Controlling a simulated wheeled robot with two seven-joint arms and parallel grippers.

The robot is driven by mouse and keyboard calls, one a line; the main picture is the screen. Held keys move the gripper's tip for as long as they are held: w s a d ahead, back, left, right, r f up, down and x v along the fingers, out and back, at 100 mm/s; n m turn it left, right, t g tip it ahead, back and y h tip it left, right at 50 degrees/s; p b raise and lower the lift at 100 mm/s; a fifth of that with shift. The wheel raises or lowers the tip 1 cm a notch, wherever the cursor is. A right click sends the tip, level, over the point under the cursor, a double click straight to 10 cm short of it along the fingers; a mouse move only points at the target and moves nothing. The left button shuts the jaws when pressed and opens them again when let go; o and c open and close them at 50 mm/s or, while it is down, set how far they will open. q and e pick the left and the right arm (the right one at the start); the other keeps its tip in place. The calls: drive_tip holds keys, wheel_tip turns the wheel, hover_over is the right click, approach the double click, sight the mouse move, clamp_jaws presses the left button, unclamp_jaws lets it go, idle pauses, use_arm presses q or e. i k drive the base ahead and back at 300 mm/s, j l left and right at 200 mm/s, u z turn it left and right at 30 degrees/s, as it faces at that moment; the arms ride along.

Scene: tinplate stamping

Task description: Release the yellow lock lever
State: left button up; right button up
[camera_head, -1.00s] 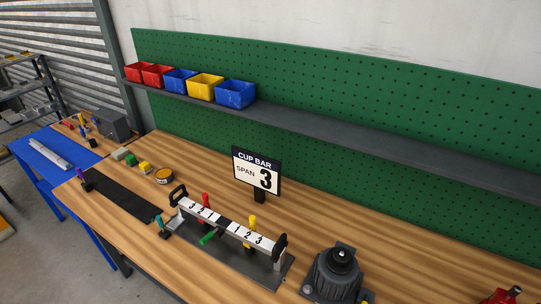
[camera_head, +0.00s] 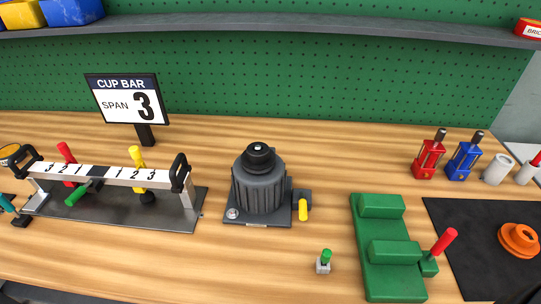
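The unit stands on a square grey base and has a black knob on top. Another yellow-handled lever (camera_head: 137,157) leans behind the white numbered cup bar (camera_head: 111,174) at the left. I cannot tell from the picture which yellow lever is the lock lever. Neither gripper shows in the head view.
A "CUP BAR SPAN 3" sign (camera_head: 128,101) stands behind the bar. A green-handled toggle (camera_head: 325,261) stands in front of the grey unit. A green fixture (camera_head: 382,285) with a red handle and a black mat (camera_head: 466,236) lie to the right.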

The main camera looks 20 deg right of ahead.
sight(303, 204)
drive_tip(key=k+l+z, duration=0.1)
drive_tip(key=z, duration=0.9)
drive_tip(key=k+l, duration=0.1)
drive_tip(key=l, duration=0.15)
